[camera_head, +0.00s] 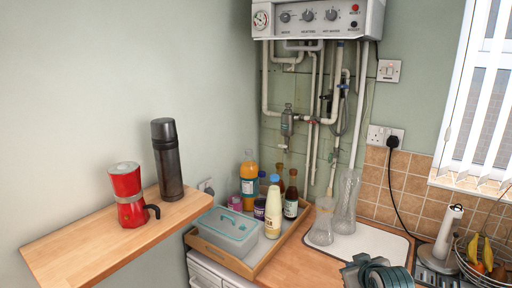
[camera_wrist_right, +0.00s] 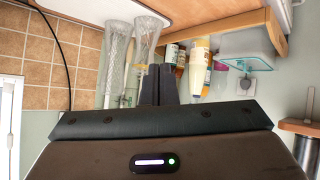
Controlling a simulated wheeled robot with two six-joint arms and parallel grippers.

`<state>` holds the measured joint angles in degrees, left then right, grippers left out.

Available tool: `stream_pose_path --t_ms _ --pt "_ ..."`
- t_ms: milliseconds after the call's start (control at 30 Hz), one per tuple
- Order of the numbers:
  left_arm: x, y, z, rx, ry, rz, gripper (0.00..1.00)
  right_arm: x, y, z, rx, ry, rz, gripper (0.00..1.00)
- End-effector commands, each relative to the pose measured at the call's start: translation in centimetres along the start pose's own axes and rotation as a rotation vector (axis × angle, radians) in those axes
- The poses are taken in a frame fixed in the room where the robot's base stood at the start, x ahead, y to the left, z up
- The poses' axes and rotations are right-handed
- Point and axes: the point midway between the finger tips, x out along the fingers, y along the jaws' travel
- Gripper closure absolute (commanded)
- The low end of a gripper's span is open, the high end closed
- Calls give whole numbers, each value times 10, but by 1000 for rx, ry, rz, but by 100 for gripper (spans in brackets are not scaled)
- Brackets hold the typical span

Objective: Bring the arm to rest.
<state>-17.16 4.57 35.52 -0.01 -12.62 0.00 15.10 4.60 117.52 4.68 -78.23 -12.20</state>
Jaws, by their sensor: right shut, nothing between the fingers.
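My right gripper (camera_head: 372,268) shows at the bottom edge of the head view, in front of the counter and the white mat. In the right wrist view its two dark fingers (camera_wrist_right: 158,82) are together, with nothing between them. That view is upside down, and the fingers overlap the bottles and glass vases behind them. My left gripper is not in the head view.
Two glass vases (camera_head: 345,205) stand on the white mat (camera_head: 375,245). A wooden tray (camera_head: 262,262) holds bottles and a lidded box (camera_head: 226,230). A wire fruit basket (camera_head: 480,262) is at right. A shelf (camera_head: 75,250) carries a red moka pot (camera_head: 126,192) and flask (camera_head: 167,160). Pipes (camera_head: 315,95) line the wall.

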Motion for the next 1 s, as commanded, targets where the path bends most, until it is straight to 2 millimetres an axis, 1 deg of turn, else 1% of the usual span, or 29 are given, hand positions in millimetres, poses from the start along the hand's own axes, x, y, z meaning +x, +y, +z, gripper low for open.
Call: stream_pose_path --t_ms 33,67,100,167,200,267,300,400,500,600,800,933,1000 --pt "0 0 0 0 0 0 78 -6 -7 34 8 -49 -5 100" --pt "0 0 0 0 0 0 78 -10 -11 52 14 -77 -7 100" --pt "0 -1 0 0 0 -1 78 -16 -16 75 23 -114 -10 100" --pt "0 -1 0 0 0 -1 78 -27 -23 109 34 -167 -13 100" --pt "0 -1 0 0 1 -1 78 -35 -28 131 43 -204 -15 100" --pt "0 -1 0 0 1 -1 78 -50 -35 162 54 -258 -18 100" --pt "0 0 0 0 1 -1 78 -61 -40 182 63 -293 -20 100" --pt "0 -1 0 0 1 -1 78 -89 -50 226 81 -377 -21 100" --pt "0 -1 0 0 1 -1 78 -113 -57 257 93 -441 -22 100" --pt "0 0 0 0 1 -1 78 -134 -62 280 104 -490 -22 100" --pt "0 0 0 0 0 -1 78 -169 -70 313 119 -572 -20 100" --pt "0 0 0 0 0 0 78 -190 -73 330 126 -619 -19 100" --pt "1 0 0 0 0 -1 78 -198 -75 339 131 -641 -17 100"
